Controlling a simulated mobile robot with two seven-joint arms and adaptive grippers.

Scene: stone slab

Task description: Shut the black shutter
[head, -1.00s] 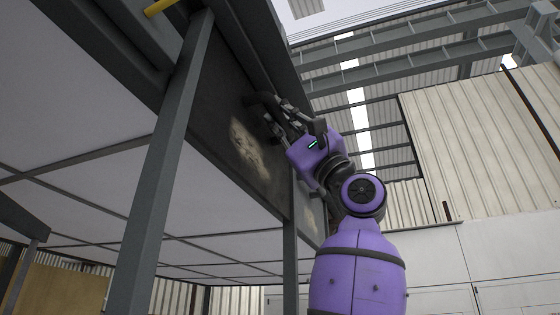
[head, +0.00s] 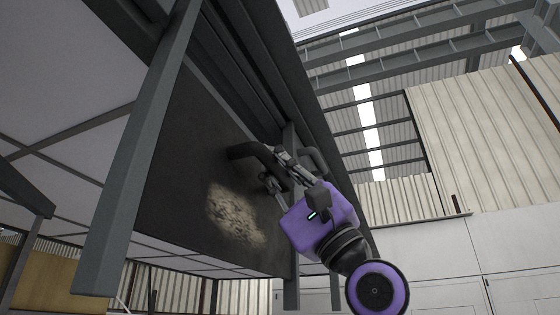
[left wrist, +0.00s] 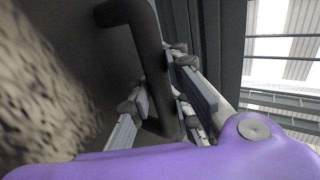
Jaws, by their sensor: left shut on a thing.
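The black shutter (head: 185,135) is a dark flat panel with a pale, rough patch (head: 235,213) on it. It hangs below the overhead frame and covers part of the opening between the grey posts. A thick dark handle (head: 244,151) stands out from the shutter. My left gripper (head: 270,168), on a purple arm, is shut on the handle. In the left wrist view, the fingers (left wrist: 158,92) lie on both sides of the handle bar (left wrist: 146,35); part of the bar is hidden by them. My right gripper is not in view.
A grey post (head: 140,150) stands left of the shutter. Dark rails (head: 232,60) run along the top. A corrugated wall (head: 490,140) and roof beams lie to the right, well apart from the arm.

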